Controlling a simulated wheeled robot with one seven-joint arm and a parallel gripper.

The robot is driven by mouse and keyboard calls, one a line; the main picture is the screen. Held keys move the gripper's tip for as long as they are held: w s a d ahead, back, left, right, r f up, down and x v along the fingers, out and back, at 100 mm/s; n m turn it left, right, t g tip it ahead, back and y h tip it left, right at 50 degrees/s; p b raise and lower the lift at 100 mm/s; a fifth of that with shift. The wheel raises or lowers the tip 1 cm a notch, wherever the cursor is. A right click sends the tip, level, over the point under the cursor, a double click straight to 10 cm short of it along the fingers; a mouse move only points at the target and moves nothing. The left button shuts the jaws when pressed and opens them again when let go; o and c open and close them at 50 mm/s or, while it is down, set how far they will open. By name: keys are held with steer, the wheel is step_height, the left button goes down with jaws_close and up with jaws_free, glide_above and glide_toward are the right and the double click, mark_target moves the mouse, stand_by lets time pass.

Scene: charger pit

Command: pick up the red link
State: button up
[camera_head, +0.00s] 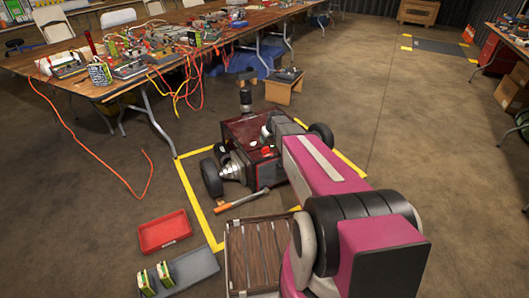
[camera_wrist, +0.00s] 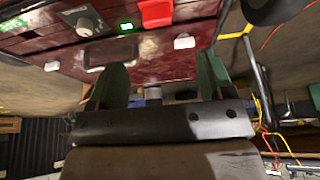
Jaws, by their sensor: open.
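A bright red piece, which looks like the red link (camera_wrist: 156,13), sits on top of a dark red wheeled machine (camera_wrist: 165,58), at the top edge of the wrist view. A small red spot (camera_head: 266,150) on the machine's top in the head view seems to be the same piece. My gripper (camera_wrist: 161,68) is open in the wrist view, its two green fingers apart with nothing between them. The red piece lies beyond the fingertips, apart from them. In the head view my pink arm hides part of the machine.
Yellow floor tape surrounds the machine (camera_head: 240,132). A red tray (camera_head: 164,231), a wooden crate (camera_head: 240,262) and a cluttered table (camera_head: 110,88) stand around it.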

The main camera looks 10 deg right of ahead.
mark_target(266, 147)
steer(key=x, duration=1)
steer(key=shift+w+f, duration=0.2)
steer(key=shift+f, duration=0.1)
steer(key=shift+d, duration=0.1)
steer(key=c, duration=0.9)
